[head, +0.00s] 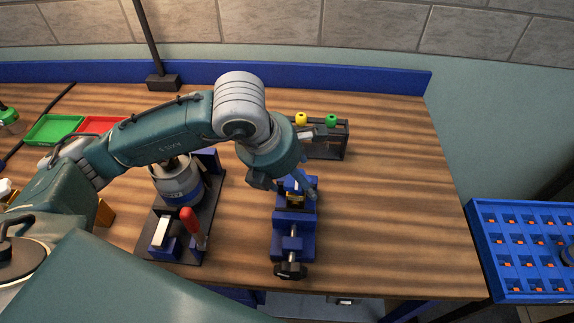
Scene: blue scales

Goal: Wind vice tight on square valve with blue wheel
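A blue vice (294,244) stands on the wooden table, with a screw running toward me to a black hand knob (290,270). A small brass-coloured part (295,198), perhaps the square valve, shows between the vice's jaws. Its blue wheel is not clearly visible, and I cannot tell how closely the jaws touch it. My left gripper (301,186) is directly above the brass part at the far end of the vice. The wrist and fingers hide much of this spot, so I cannot tell whether it is open or holds the valve. My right gripper is not in view.
A black fixture with a red-handled clamp (189,222) stands left of the vice. A dark rack (333,153) with yellow and green knobs is behind it. Green (52,129) and red (101,124) trays lie far left. The table right of the vice is clear; a blue crate (520,250) is beyond.

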